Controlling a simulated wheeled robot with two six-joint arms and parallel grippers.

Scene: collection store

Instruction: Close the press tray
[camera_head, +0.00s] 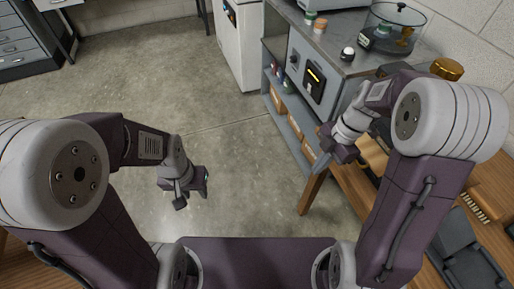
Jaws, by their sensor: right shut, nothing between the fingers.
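I cannot clearly make out a press tray. A grey-fronted unit (300,62) at the upper right has a dark panel (315,82) with an orange-lit mark and a small dark knob; whether it is the press I cannot tell. My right gripper (319,162) is shut and empty, pointing down beside the wooden bench and in front of the shelves. It is apart from the dark panel. My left gripper (192,196) hangs over the bare floor left of centre, fingers apart and empty, far from the unit.
A wooden bench (345,195) with a brush (474,203) and a dark grey case (462,250) lies at the right. A glass-covered vessel (393,28) stands on the grey worktop. Open shelves (290,125) sit below. A white cabinet (240,45) stands behind. The floor (240,165) is clear.

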